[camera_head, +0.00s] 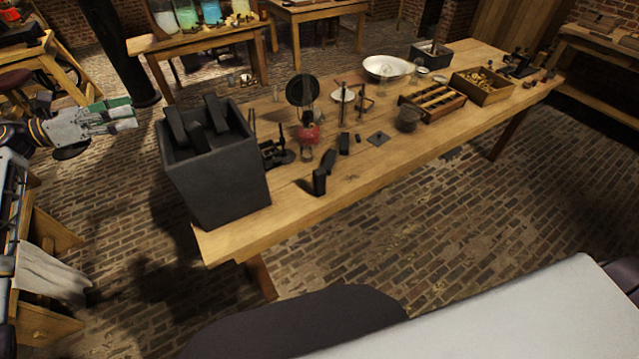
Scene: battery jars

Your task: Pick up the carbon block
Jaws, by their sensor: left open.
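Several black blocks that could be carbon show on the wooden table (235,243). Long black blocks (216,112) stand tilted in an open dark grey square bin (222,180) at the table's left end, their tops above its rim. Smaller dark blocks stand or lie to the right of the bin: an upright one (319,182) near the front edge and others (328,160) behind it. I cannot tell which is the carbon block. My left gripper (128,116) is open and empty, left of the bin and apart from it. My right gripper is not in view.
A red-based lamp (308,134), a dark round disc (302,90) and small stands are mid-table. A slotted wooden rack (432,102), a white basin (386,68) and a wooden box (482,86) lie further right. The front edge between bin and upright block is clear.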

